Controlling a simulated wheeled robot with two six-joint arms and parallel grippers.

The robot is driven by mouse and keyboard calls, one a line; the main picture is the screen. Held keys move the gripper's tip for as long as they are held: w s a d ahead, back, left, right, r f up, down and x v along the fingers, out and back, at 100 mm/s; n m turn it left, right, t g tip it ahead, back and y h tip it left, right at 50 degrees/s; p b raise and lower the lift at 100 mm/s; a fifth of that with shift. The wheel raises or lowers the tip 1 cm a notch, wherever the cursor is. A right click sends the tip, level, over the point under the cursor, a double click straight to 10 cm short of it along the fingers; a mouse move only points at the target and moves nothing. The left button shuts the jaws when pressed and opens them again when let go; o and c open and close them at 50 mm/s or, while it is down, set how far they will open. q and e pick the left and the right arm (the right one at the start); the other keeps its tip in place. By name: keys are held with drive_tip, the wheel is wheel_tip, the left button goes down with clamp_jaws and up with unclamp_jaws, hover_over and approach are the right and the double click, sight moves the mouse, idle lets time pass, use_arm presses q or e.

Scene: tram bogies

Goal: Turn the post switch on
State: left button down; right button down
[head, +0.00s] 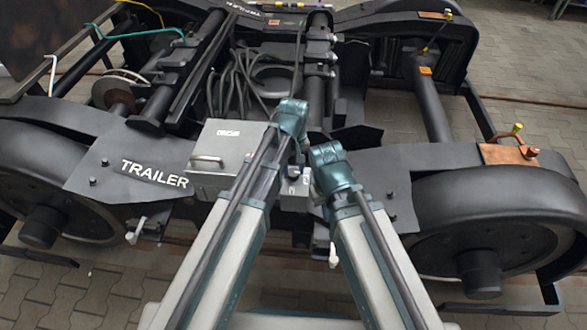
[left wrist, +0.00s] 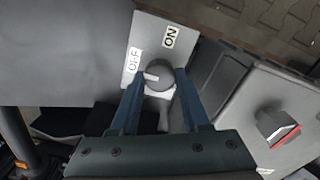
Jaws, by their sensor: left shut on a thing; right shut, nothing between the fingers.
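The post switch is a round dark knob (left wrist: 158,80) with a white pointer on a grey plate (left wrist: 150,28) marked OFF and ON. In the left wrist view the pointer is turned toward the OFF label (left wrist: 134,61), and the ON label (left wrist: 170,37) is above right of the knob. My left gripper (left wrist: 160,73) is shut on the knob, one finger on each side. In the head view the switch's small grey box (head: 296,188) is below my left gripper (head: 299,150), its knob not clear. My right gripper (head: 325,153) is shut and empty beside it; its fingertips are hard to see.
A grey box with a handle (head: 222,142) stands just left of the switch, by the TRAILER plate (head: 120,165). Large wheels (head: 497,225) flank the bogie. In the left wrist view a grey part with a red edge (left wrist: 278,126) is at the right.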

use_arm(q)
drive_tip(key=shift+m, duration=0.3)
drive_tip(key=m, duration=0.3)
drive_tip(key=shift+m, duration=0.3)
drive_tip(key=m, duration=0.4)
drive_tip(key=shift+m, duration=0.3)
drive_tip(key=m, duration=0.4)
drive_tip(key=shift+m, duration=2.5)
drive_tip(key=shift+c, duration=1.9)
unclamp_jaws()
